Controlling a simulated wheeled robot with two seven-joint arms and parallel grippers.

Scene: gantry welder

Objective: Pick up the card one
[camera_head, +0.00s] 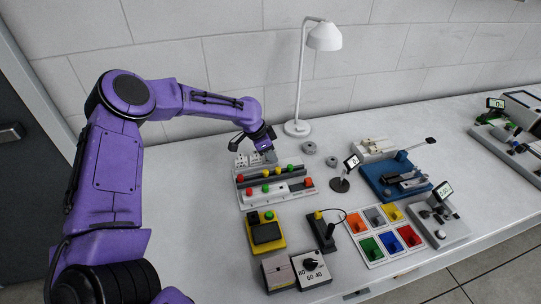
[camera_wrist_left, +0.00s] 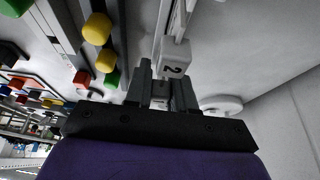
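In the head view the marks are too small to read. In the left wrist view a white card end with a dark "2" (camera_wrist_left: 173,69) lies just beyond the fingertips. The left gripper's fingers (camera_wrist_left: 163,80) are apart there, with a small pale piece (camera_wrist_left: 160,94) between them. I cannot tell whether that piece is card one or whether it is gripped. My right gripper is not in view.
The rack (camera_head: 262,176) with coloured knobs stands in front of the cards. Table space behind the rack is fairly clear.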

